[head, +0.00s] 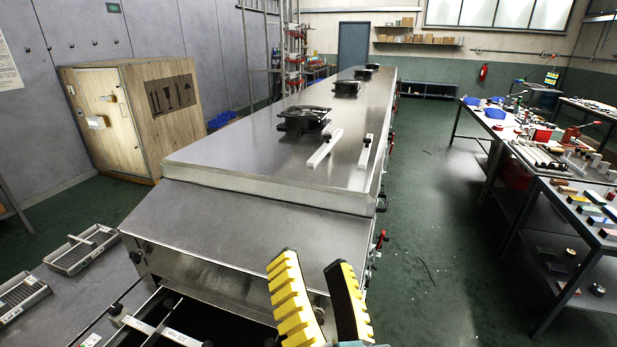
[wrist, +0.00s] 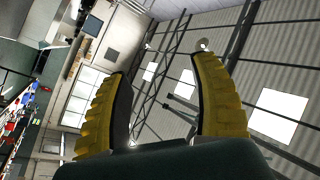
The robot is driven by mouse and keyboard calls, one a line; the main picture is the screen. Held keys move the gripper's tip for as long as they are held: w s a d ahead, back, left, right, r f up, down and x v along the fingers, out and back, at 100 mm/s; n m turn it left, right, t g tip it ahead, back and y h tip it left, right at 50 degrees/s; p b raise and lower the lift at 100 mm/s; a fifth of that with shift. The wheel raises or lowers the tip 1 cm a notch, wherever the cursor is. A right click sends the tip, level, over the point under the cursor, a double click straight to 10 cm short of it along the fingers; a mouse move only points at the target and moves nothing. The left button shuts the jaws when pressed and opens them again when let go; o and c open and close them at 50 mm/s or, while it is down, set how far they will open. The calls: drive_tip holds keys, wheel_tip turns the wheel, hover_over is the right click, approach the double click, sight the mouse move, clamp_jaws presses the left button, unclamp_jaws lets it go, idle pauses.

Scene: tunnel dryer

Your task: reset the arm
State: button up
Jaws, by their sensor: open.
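My gripper (head: 318,275) shows at the bottom of the head view, in front of the near end of the long steel tunnel dryer (head: 240,140). Its two yellow ridged fingers point up and stand apart, with nothing between them. In the wrist view my gripper (wrist: 163,75) is also open and empty. The rest of my arm is mostly out of the head view.
Workbenches with tools and coloured blocks (head: 600,212) stand at the right. A wooden cabinet (head: 125,130) stands at the left. Metal trays (head: 80,250) lie at the lower left. A fan (head: 305,118) and white bars sit on the dryer's top. The green floor aisle between dryer and benches is mostly clear.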

drive_tip(key=s+d+r+n+t+h, duration=0.2)
drive_tip(key=s+d+r+n+h, duration=0.1)
drive_tip(key=s+d+h, duration=0.25)
wheel_tip(320, 180, up, 35)
drive_tip(key=w+n+p, duration=0.1)
drive_tip(key=p, duration=3.3)
drive_tip(key=shift+d+f, duration=0.2)
drive_tip(key=shift+d, duration=0.05)
